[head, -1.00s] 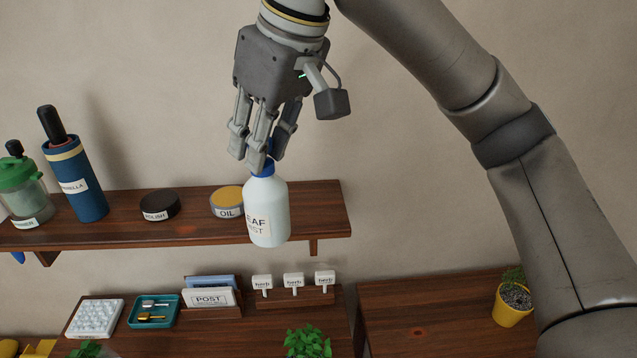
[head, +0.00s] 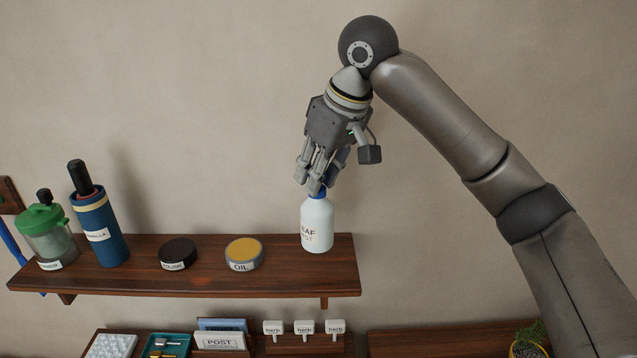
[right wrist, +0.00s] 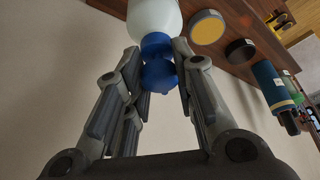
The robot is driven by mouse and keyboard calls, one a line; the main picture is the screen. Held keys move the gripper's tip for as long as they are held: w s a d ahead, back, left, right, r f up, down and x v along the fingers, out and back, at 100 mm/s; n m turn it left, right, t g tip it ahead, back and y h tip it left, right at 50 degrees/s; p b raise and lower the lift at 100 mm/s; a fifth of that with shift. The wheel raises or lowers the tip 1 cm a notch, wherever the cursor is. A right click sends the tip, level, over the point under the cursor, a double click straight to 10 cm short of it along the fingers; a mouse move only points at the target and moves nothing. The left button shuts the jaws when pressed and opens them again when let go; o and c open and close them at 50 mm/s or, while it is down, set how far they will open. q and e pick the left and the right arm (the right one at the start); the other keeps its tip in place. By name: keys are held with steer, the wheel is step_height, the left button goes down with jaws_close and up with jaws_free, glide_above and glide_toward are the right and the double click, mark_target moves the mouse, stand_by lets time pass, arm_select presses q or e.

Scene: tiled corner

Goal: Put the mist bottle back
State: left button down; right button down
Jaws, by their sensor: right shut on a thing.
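The mist bottle (head: 317,228) is white with a blue top and a label reading "LEAF MIST", partly out of sight. It is upright at the right end of the wall shelf (head: 205,282), right of the OIL tin. I cannot tell whether its base touches the shelf. My right gripper (head: 318,188) comes from above and is shut on the bottle's blue top. In the right wrist view the fingers (right wrist: 160,85) flank the blue top (right wrist: 158,72), with the white body beyond. My left gripper is not in view.
The shelf also holds the yellow-topped OIL tin (head: 244,253), a dark POLISH tin (head: 178,253), a blue umbrella canister (head: 100,235) and a green-lidded jar (head: 48,237). Below are white herb markers (head: 304,328) and a POST holder (head: 220,341). The wall above the shelf is clear.

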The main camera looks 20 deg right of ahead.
mark_target(317, 217)
steer(key=shift+w+d+f, duration=0.2)
steer(key=shift+w+f, duration=0.2)
steer(key=shift+f, duration=0.1)
steer(key=f+p, duration=0.1)
steer(key=f, duration=0.1)
steer(key=w+f+p, duration=0.1)
steer(key=p, duration=0.1)
steer(key=shift+d+f, duration=0.1)
steer(key=shift+f, duration=0.25)
steer(key=shift+s+f, duration=0.15)
steer(key=shift+f, duration=0.05)
steer(key=shift+f, duration=0.15)
steer(key=c, duration=1.2)
jaws_free()
